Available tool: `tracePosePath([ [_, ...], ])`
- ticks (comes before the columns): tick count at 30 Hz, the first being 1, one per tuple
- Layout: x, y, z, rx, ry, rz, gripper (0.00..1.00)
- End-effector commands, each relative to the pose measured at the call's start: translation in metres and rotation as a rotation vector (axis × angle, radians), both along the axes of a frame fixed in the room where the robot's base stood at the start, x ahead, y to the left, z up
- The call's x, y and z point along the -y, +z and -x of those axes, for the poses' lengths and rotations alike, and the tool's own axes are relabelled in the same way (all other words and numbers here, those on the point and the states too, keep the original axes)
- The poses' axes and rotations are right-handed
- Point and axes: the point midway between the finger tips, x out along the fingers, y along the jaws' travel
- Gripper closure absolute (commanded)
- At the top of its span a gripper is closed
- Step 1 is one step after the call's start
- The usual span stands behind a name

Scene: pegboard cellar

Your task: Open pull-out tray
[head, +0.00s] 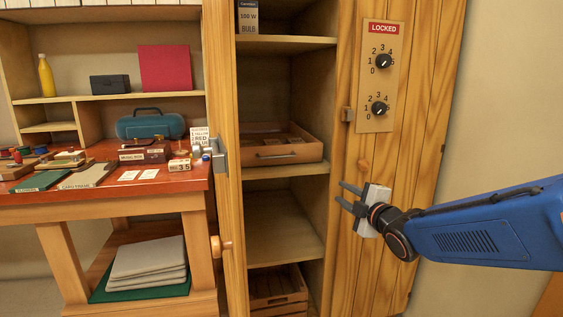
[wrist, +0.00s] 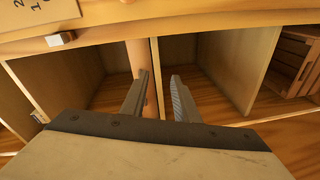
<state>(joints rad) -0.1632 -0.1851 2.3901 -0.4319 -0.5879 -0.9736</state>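The pull-out tray (head: 292,153) is a brown wooden tray with a dark bar handle on its front. It sits on a middle shelf inside the cabinet in the head view, with small items in it. My gripper (head: 350,199) is in front of the right cabinet door, right of the tray and lower. Its two fingers point left and stand apart with nothing held. In the wrist view my gripper (wrist: 158,95) is also open, and a round wooden post or knob (wrist: 139,55) shows behind the left finger. I cannot make out the tray in the wrist view.
The right door (head: 420,150) stands open and carries a dial panel (head: 380,75) reading LOCKED. The left door (head: 223,130) stands open edge-on, with a knob (head: 221,246). A slatted crate (head: 278,292) is on the cabinet floor. A cluttered workbench (head: 150,187) stands at left.

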Motion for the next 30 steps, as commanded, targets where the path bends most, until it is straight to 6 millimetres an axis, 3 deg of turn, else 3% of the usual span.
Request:
tracePosePath([
  [3, -0.038, 0.005, -0.014, 0.151, 0.118, 0.073, 0.72],
  [9, -0.077, 0.015, -0.018, 0.335, 0.235, 0.134, 0.72],
  [17, -0.093, 0.020, -0.025, 0.391, 0.265, 0.146, 0.72],
  [30, -0.138, 0.032, -0.081, 0.389, 0.264, 0.144, 0.72],
])
